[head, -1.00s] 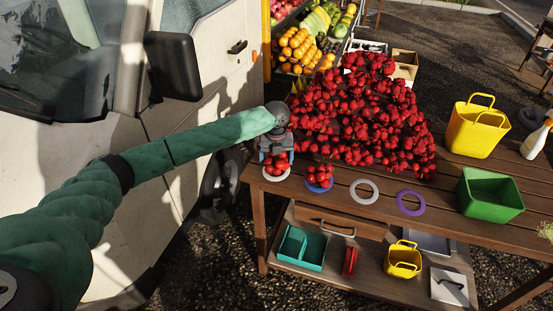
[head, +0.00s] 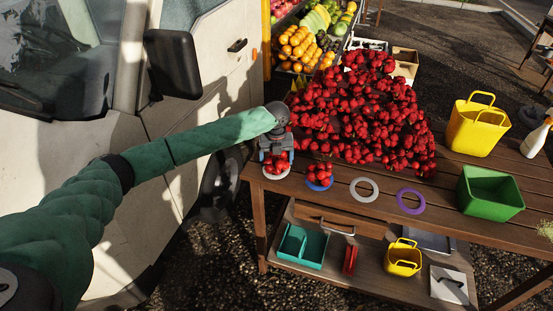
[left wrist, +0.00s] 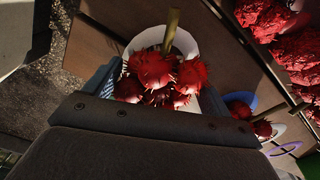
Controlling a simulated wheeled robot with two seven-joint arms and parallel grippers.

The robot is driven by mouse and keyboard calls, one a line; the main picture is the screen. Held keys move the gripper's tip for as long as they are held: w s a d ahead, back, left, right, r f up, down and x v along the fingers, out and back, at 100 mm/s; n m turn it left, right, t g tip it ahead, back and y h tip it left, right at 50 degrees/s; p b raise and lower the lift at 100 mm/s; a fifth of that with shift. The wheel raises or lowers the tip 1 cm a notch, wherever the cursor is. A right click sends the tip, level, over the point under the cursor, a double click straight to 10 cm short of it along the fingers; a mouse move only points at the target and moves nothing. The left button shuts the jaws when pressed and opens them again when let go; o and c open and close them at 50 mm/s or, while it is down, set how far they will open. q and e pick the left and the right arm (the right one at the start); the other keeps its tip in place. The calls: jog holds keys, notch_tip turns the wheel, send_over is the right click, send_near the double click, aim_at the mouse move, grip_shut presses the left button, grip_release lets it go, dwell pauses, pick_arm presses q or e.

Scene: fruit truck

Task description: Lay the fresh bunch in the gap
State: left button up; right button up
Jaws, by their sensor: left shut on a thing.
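My left gripper (head: 277,153) points down at the near left corner of the wooden table. It is shut on a small bunch of red spiky fruit (head: 276,164), which is over a white ring (head: 268,176). In the left wrist view the bunch (left wrist: 158,72) sits between the two blue fingers, with a brownish stem sticking up and the white ring (left wrist: 187,40) around and behind it. I cannot tell whether the bunch touches the table. A second red bunch (head: 319,173) is on a blue ring just to the right. My right gripper is not in view.
A large heap of red bunches (head: 370,115) lies behind the rings. A bare grey-white ring (head: 364,190) and a bare purple ring (head: 410,201) lie further right. A green bin (head: 491,195) and yellow basket (head: 476,127) stand at right. A van is at left.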

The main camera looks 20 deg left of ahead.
pick_arm(q)
jog(key=shift+f, duration=0.25)
dwell(0.8)
jog(key=o, duration=0.7)
jog(key=shift+r+p, duration=2.15)
jog(key=shift+r, duration=0.85)
